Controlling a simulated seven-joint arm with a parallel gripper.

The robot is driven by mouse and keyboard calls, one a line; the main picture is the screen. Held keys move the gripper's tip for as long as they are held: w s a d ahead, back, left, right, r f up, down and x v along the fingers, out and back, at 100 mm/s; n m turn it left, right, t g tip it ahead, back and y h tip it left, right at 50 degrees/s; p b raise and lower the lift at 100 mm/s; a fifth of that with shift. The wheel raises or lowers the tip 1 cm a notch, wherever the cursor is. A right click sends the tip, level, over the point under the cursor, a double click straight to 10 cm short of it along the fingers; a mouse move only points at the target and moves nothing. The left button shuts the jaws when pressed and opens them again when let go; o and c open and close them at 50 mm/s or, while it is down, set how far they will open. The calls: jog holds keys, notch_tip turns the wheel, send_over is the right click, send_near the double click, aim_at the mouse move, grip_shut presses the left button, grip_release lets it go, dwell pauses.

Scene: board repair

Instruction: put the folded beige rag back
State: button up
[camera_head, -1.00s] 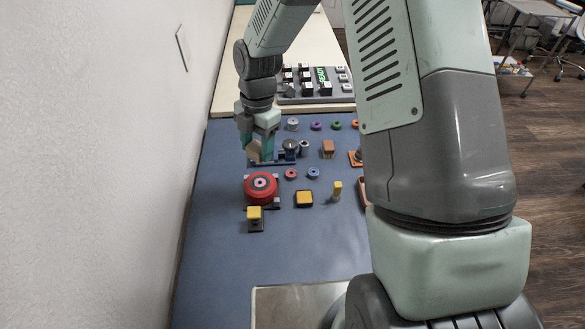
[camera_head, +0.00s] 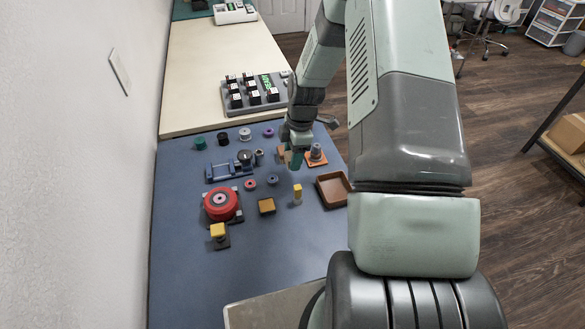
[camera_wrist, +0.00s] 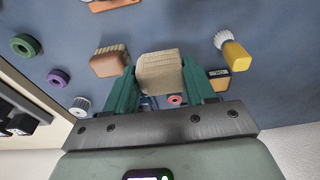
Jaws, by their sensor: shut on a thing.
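My gripper (camera_head: 296,163) is above the blue mat (camera_head: 262,270), toward its right side in the head view. In the wrist view my gripper (camera_wrist: 160,85) is shut on the folded beige rag (camera_wrist: 159,72), a blocky ribbed bundle between the two green fingers. In the head view the rag cannot be made out clearly. A brown brush (camera_wrist: 108,63) with beige bristles lies just left of the rag in the wrist view. In the head view, my gripper partly hides the brush.
An orange plate with a grey knob (camera_head: 316,154) and a brown tray (camera_head: 332,188) stand close to my gripper. A yellow-handled brush (camera_head: 297,194), a red reel (camera_head: 221,204) and a blue fixture (camera_head: 229,170) are nearby. The front of the mat is clear.

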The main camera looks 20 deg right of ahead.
aim_at(293, 175)
jog(key=shift+f, duration=2.55)
jog(key=shift+f, duration=0.1)
jog(key=o, duration=0.7)
jog(key=shift+c, duration=0.2)
notch_tip(293, 175, up, 12)
jog(key=d, duration=0.1)
jog(key=shift+d, duration=0.35)
